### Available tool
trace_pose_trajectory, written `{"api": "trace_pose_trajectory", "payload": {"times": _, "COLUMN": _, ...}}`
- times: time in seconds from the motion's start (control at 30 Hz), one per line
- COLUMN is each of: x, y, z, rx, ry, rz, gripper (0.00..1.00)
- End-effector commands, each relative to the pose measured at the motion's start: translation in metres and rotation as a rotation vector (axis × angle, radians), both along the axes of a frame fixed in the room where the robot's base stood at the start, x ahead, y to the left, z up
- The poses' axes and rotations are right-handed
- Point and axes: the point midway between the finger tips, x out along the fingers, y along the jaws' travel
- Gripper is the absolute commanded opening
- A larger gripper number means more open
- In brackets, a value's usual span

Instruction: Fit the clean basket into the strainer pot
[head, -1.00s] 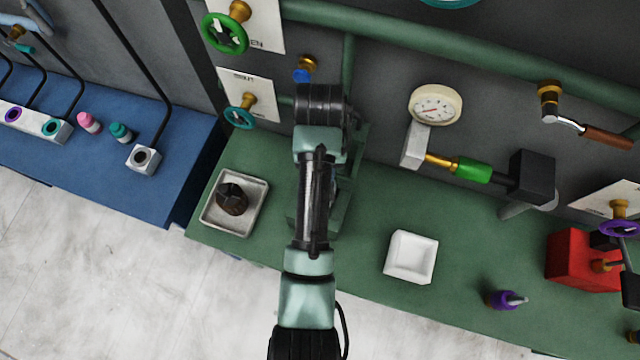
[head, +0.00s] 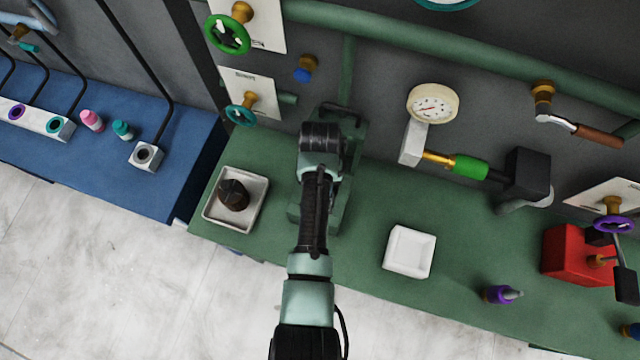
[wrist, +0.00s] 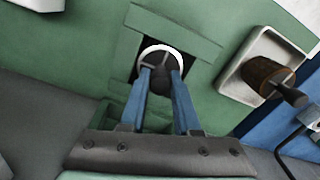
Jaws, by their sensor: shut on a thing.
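My gripper (wrist: 161,82) shows in the wrist view, with its two blue fingers reaching down and closed on a dark round piece with crossing bars, which I take to be the clean basket (wrist: 158,60). A pale rim curves around its far side; I cannot tell if that rim is the basket's or the pot's. It is over the dark opening of a square green frame, the strainer pot (wrist: 203,44). How deep the basket sits is unclear. In the head view the pot's green housing (head: 352,135) is partly hidden by my arm, which also hides the gripper.
A pale tray (head: 210,214) with a dark brown clogged-looking basket (head: 233,194) stands left of the pot. An empty white tray (head: 410,252) lies to the right. A gauge (head: 433,104), a green-handled valve (head: 470,167) and a blue-tipped tap (head: 304,71) stand near the wall.

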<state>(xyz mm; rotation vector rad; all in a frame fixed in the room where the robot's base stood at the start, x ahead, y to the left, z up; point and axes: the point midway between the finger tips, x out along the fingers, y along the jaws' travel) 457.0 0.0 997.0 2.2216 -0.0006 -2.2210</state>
Motion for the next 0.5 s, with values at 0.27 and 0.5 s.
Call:
{"api": "trace_pose_trajectory", "payload": {"times": 0.27, "x": -0.0002, "y": 0.0, "z": -0.0015, "rx": 0.0, "ry": 0.001, "rz": 0.0, "gripper": 0.61}}
{"api": "trace_pose_trajectory", "payload": {"times": 0.5, "x": -0.0001, "y": 0.0, "z": 0.0002, "rx": 0.0, "ry": 0.0, "rz": 0.0, "gripper": 0.61}}
